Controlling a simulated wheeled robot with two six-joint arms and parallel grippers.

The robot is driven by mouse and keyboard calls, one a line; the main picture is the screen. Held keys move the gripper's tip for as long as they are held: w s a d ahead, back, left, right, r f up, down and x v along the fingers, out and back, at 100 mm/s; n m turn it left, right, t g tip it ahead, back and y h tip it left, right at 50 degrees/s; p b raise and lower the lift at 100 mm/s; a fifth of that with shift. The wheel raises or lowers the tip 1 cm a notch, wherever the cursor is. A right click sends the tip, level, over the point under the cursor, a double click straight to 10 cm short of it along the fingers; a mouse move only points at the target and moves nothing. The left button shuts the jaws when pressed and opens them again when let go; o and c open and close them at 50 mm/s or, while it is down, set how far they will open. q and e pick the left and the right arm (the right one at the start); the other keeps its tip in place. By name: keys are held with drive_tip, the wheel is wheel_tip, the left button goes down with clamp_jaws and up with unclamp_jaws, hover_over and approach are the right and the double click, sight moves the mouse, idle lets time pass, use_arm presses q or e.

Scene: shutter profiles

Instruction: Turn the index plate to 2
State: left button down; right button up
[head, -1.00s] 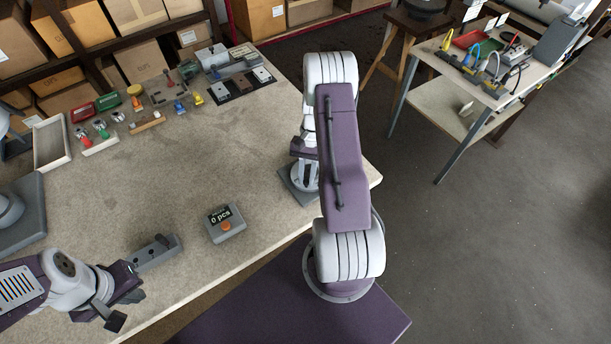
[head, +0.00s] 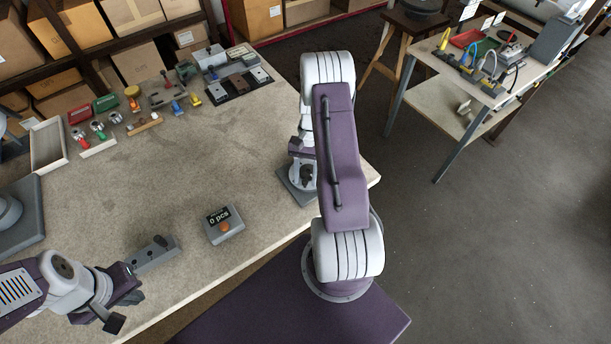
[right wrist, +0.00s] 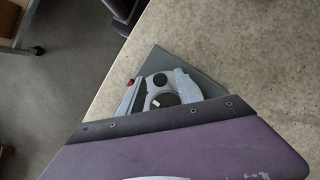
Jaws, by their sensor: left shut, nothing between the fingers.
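No index plate with readable numbers shows clearly. A long grey block with a dark round part (head: 152,254) lies on the bench just beyond my left gripper; I cannot tell whether it carries the plate. My left gripper (head: 130,296) is shut and empty, low at the bench's front left, partly covering the block's near end. My right arm folds over the bench's right corner. Its purple end (head: 302,146) is partly hidden by its own links, so its finger state is unclear. A grey square base (head: 291,187) lies under it, also visible in the right wrist view (right wrist: 205,72).
A grey counter box with an orange button (head: 224,226) reads 0 pcs. A pale tray (head: 47,147) and several small parts and fixtures line the back of the bench. The bench middle (head: 140,185) is clear. A second table (head: 480,85) stands at the far right.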

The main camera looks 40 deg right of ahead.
drive_tip(key=b+v, duration=0.2)
drive_tip(key=v, duration=0.7)
